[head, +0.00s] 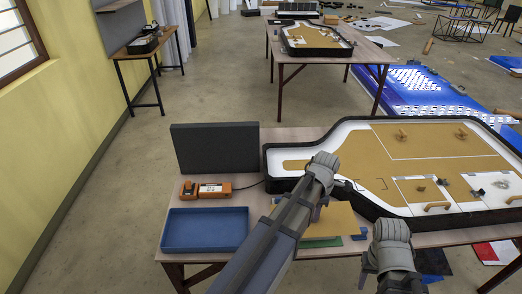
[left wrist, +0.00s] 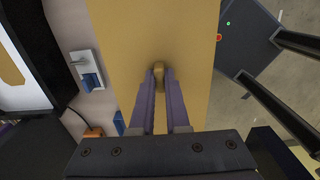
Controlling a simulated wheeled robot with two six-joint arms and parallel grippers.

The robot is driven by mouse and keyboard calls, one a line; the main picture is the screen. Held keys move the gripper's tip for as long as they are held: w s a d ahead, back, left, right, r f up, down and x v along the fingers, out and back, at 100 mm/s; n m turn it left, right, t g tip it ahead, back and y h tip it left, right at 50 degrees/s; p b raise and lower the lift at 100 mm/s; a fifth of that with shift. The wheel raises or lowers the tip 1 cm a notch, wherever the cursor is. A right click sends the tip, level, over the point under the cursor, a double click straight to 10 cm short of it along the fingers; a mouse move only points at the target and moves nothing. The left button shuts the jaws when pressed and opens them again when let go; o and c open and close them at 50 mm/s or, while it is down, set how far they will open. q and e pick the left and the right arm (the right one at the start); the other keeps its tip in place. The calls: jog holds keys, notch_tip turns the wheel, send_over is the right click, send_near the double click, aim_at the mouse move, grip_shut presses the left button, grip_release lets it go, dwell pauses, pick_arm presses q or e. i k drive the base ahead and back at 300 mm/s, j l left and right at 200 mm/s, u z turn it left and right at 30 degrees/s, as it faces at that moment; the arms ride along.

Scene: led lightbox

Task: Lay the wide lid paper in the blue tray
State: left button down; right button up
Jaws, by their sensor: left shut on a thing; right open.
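The blue tray (head: 205,230) lies empty at the table's front left. A wide tan sheet (head: 342,218), seemingly the lid paper, is under my left gripper (head: 318,204), in front of the lightbox. In the left wrist view the tan sheet (left wrist: 185,35) fills the middle, and my left gripper (left wrist: 160,82) is shut on its small tan knob (left wrist: 159,69). My left arm hides part of the sheet in the head view. I cannot tell how high it is above the table. My right gripper (head: 376,268) is open and empty at the table's front edge.
The black-rimmed lightbox (head: 365,140) takes up the right of the table, with tan and white panels on it. A dark upright panel (head: 215,148) and an orange device (head: 206,190) stand behind the tray. A green piece (head: 322,242) shows below the sheet.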

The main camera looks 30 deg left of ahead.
aim_at(208, 232)
jog(key=k+j, duration=0.1)
jog(key=j, duration=0.25)
jog(key=k+j, duration=0.1)
jog(key=j, duration=0.3)
jog(key=k+j, duration=0.1)
jog(key=j, duration=0.25)
jog(key=k+j, duration=0.1)
jog(key=j, duration=0.3)
jog(key=k+j, duration=0.1)
jog(key=j, duration=0.25)
